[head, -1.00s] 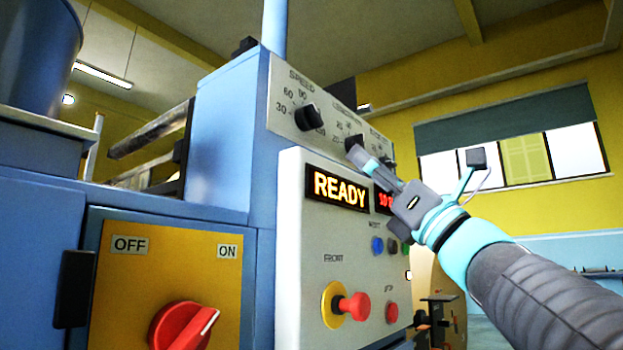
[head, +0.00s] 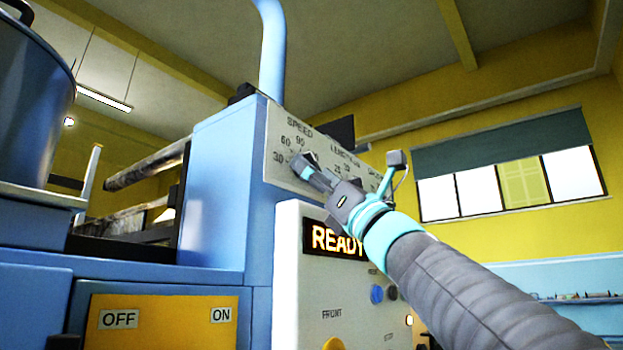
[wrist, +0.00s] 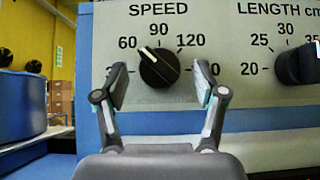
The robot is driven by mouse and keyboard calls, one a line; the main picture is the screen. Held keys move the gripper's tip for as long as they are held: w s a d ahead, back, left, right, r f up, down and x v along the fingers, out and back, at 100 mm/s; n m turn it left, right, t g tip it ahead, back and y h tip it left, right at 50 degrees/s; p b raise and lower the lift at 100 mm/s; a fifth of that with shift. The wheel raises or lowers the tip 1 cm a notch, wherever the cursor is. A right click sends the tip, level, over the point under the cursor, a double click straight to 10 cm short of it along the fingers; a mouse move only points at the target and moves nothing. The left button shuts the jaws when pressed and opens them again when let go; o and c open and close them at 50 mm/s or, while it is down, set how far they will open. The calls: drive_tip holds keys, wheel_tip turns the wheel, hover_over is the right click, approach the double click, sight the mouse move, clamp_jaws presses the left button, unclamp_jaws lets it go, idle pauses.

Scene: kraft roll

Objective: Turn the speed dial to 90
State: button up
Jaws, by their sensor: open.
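The speed dial (wrist: 159,68) is a round black knob with a white pointer line on a grey panel, in the middle of the wrist view. Its pointer leans up and left, close to the 60 mark and left of 90. My gripper (wrist: 161,86) is open, with one finger on each side of the dial and a visible gap at both sides. In the head view my gripper (head: 306,168) is at the speed dial and hides most of it. The right finger partly covers a label on the scale's right.
The length knob (wrist: 297,65) is close to the right of the speed scale. Below the panel is a lit READY display (head: 336,239) on a white box. A yellow OFF/ON plate (head: 165,322) is lower left. A blue drum (wrist: 22,105) stands left in the wrist view.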

drive_tip(key=shift+w+a+r, duration=0.2)
drive_tip(key=shift+a+r, duration=0.1)
drive_tip(key=c, duration=1.1)
drive_tip(key=shift+c, duration=0.2)
drive_tip(key=shift+s+m+t+h, duration=0.1)
drive_tip(key=shift+m+t+h, duration=0.55)
drive_tip(key=shift+m, duration=0.25)
drive_tip(key=m+t+h, duration=0.2)
drive_tip(key=m, duration=0.1)
drive_tip(key=m+t+h+b, duration=0.1)
drive_tip(key=m+h, duration=0.1)
drive_tip(key=m, duration=0.1)
drive_tip(key=shift+s+a+m+t+h, duration=0.15)
drive_tip(key=shift+s+m+t+h, duration=0.05)
drive_tip(key=shift+m+t+h, duration=0.15)
drive_tip(key=m+h, duration=0.3)
drive_tip(key=m+t+h+p, duration=0.1)
drive_tip(key=m+h, duration=0.2)
drive_tip(key=m, duration=0.1)
drive_tip(key=shift+r+t, duration=0.15)
drive_tip(key=shift+t, duration=0.15)
drive_tip(key=shift+a+m+h+p, duration=0.1)
drive_tip(key=shift+m+h+p, duration=0.45)
drive_tip(key=shift+m+h, duration=0.65)
